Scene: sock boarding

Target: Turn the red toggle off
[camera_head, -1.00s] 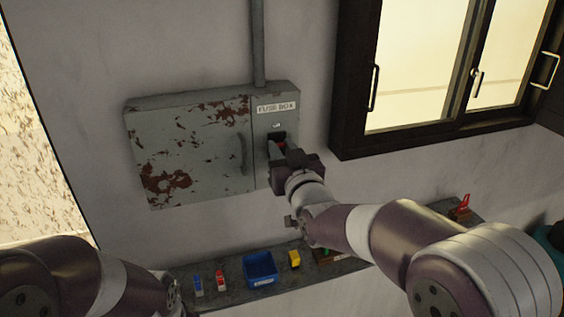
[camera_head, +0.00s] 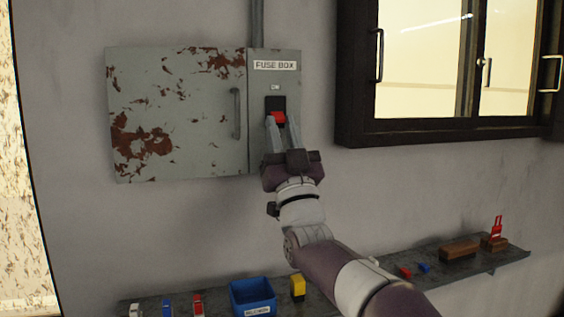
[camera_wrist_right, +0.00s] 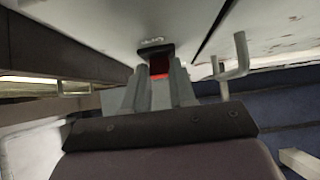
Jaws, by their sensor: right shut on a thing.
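The red toggle (camera_head: 278,117) sits in a black switch plate (camera_head: 275,102) on the right part of the grey fuse box (camera_head: 180,110), below a small label. My right gripper (camera_head: 279,124) reaches up to it from below, its fingers on either side of the toggle, shut on it. In the right wrist view the red toggle (camera_wrist_right: 159,65) shows between the two grey fingertips (camera_wrist_right: 159,76), in front of the black plate. The fingers hide part of the toggle. My left gripper is out of view.
The rusted box door with its handle (camera_head: 236,113) is closed, left of the switch. A dark-framed window (camera_head: 352,80) is to the right. Below, a shelf (camera_head: 400,262) carries a blue bin (camera_head: 252,298), a yellow item (camera_head: 297,288) and several small coloured parts.

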